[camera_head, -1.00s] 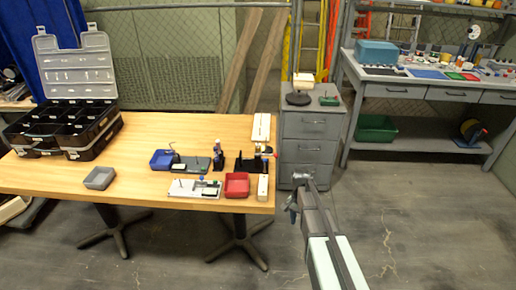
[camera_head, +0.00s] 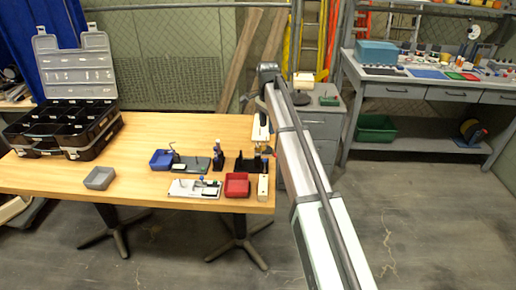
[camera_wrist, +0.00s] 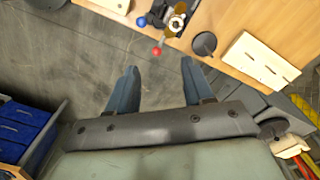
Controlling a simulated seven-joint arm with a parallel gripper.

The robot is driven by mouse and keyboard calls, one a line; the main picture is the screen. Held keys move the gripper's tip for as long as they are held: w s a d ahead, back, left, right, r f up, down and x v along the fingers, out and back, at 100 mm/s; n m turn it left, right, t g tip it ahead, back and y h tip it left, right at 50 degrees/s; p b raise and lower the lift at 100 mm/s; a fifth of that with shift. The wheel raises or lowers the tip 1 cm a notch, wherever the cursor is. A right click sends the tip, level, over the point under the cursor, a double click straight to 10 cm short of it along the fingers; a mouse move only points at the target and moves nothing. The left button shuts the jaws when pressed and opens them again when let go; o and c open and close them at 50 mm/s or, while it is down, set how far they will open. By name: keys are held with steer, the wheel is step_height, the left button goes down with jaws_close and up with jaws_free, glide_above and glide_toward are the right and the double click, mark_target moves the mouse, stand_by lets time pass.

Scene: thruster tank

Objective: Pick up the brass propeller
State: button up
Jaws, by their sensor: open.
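In the wrist view a brass-coloured part with a pale round hub, which looks like the brass propeller (camera_wrist: 177,20), sits in a dark fixture at the table's edge. A blue ball (camera_wrist: 141,22) and a red ball (camera_wrist: 157,51) on levers are beside it. My gripper (camera_wrist: 160,68) is open and empty, its two blue-grey fingers apart. The fixture lies beyond the fingertips, with a gap. In the head view my gripper is high over the table's right end, and my arm partly hides that area; the propeller is too small to make out clearly there.
The wooden table (camera_head: 140,130) carries a black organizer case (camera_head: 60,128), a grey bin (camera_head: 99,178), a blue bin (camera_head: 161,160) and a red bin (camera_head: 237,185). A slotted cream block (camera_wrist: 262,60) lies near the fixture. A grey drawer cabinet (camera_head: 322,128) stands right of the table.

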step_height(320, 180, up, 4)
glide_above(258, 147)
steer(key=f, duration=0.7)
steer(key=shift+w+f, duration=0.25)
steer(key=shift+w, duration=0.05)
steer(key=shift+w+f, duration=0.2)
steer(key=shift+f, duration=1.25)
steer(key=shift+w+f, duration=0.15)
steer(key=shift+f, duration=1.25)
steer(key=shift+c, duration=0.4)
jaws_close()
